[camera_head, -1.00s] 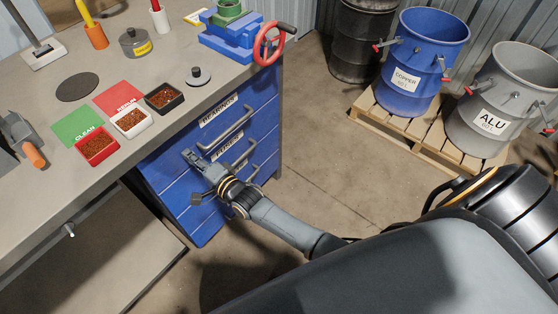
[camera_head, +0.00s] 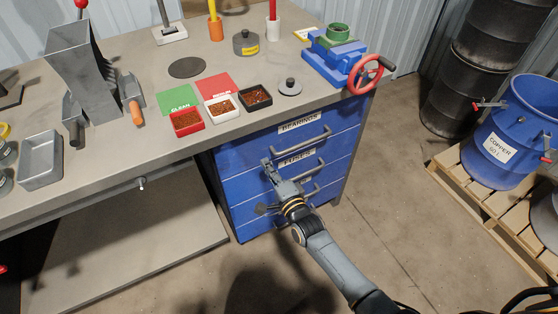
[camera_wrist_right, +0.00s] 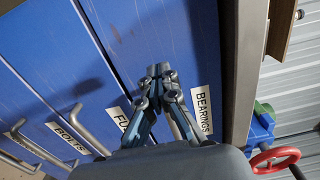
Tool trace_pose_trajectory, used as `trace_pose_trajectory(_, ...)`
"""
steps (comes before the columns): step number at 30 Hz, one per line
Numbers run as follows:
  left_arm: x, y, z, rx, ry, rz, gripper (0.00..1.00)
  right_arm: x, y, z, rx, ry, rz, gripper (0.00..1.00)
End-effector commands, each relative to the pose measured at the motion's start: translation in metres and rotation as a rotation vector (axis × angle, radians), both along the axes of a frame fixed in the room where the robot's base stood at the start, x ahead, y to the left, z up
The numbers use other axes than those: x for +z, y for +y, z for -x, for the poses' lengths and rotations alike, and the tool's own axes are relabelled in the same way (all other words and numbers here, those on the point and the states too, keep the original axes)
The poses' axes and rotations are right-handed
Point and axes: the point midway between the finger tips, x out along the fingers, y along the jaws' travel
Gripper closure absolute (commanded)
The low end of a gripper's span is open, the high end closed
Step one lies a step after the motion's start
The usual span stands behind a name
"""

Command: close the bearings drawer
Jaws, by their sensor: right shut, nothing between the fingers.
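The bearings drawer (camera_head: 258,147) is the top drawer of the blue cabinet under the bench. Its front looks level with the drawers below, with no open gap visible. Its label (camera_wrist_right: 202,110) and bar handle (camera_head: 306,139) show. My right gripper (camera_head: 268,165) is shut and empty, close in front of the drawer fronts, left of the fuses label (camera_head: 294,159). In the right wrist view its fingertips (camera_wrist_right: 160,72) are together over the blue fronts, between the fuses and bearings labels. I cannot tell whether they touch a front. My left gripper is not in view.
The bench top (camera_head: 315,95) overhangs the cabinet. A blue vise (camera_head: 335,60) with a red handwheel (camera_head: 365,75) sits at its right end. The fuses handle (camera_head: 304,170) sticks out near my right gripper. A copper drum (camera_head: 510,135) stands on a pallet (camera_head: 470,185) at right.

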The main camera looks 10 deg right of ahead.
Motion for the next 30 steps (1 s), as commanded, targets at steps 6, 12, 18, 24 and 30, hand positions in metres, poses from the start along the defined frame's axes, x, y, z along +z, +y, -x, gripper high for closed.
trace_pose_trajectory(6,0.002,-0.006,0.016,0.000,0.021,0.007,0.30,-0.003,-0.015,0.040,0.001,0.005,0.002,1.00)
trace_pose_trajectory(12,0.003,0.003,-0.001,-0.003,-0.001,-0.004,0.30,-0.003,-0.027,0.073,0.001,0.006,0.002,1.00)
trace_pose_trajectory(18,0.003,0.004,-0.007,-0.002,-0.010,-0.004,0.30,-0.003,-0.033,0.090,0.001,0.003,0.002,1.00)
trace_pose_trajectory(24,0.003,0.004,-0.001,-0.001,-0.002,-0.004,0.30,-0.003,-0.034,0.093,0.000,0.004,0.003,1.00)
trace_pose_trajectory(30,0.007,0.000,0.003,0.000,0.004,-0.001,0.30,-0.051,-0.044,0.104,-0.002,0.079,0.169,1.00)
